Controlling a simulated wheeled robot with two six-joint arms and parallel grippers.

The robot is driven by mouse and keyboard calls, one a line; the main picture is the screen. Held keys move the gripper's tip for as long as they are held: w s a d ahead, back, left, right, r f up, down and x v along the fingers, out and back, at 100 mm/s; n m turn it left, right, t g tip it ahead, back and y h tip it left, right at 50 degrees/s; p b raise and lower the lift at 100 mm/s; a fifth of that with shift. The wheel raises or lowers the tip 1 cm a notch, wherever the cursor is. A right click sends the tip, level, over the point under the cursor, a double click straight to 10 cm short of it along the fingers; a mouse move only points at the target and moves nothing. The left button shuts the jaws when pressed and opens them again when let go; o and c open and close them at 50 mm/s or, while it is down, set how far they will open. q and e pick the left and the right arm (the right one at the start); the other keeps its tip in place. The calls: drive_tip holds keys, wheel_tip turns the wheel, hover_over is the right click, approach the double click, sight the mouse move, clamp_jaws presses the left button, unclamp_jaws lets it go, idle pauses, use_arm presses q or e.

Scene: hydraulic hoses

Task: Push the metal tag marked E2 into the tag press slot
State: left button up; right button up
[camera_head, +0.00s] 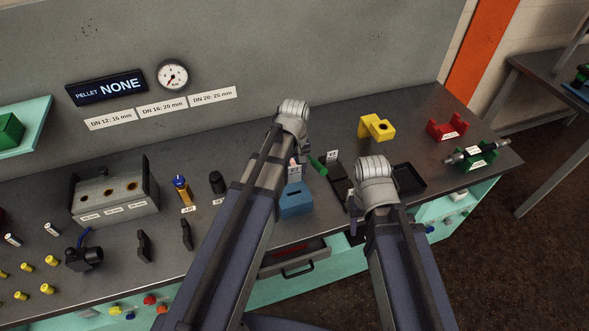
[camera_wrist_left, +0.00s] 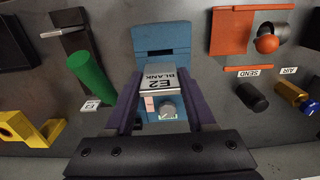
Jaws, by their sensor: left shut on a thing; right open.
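The metal tag marked E2 (camera_wrist_left: 160,80) reads "E2 BLANK" in the left wrist view. My left gripper (camera_wrist_left: 158,112) is shut on it between two purple fingers. The blue tag press (camera_wrist_left: 162,38) lies just beyond the tag, with a dark slot (camera_wrist_left: 154,52) across it. The tag overlaps the press in this view; I cannot tell whether they touch. In the head view the blue press (camera_head: 295,202) stands beside my left arm, with the white tag (camera_head: 295,171) above it. My right gripper (camera_head: 375,172) is over the bench to the right; its fingers are hidden, and it holds nothing visible.
A green handle (camera_wrist_left: 90,78) lies beside the press. A black tray (camera_head: 408,180), a yellow block (camera_head: 376,127) and a red holder (camera_head: 446,127) are at the right. An open drawer (camera_head: 295,258) sits below the press. A grey block with holes (camera_head: 114,193) is left.

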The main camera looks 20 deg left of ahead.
sight(294, 182)
use_arm(q)
drive_tip(key=shift+f+b, duration=2.3)
drive_tip(key=shift+f, duration=0.25)
drive_tip(key=shift+f+b, duration=2.2)
drive_tip(key=shift+b, duration=0.05)
drive_tip(key=o, duration=1.4)
drive_tip(key=shift+r, duration=0.15)
wheel_tip(294, 182, up, 8)
drive_tip(key=p, duration=0.8)
drive_tip(key=shift+f, duration=0.2)
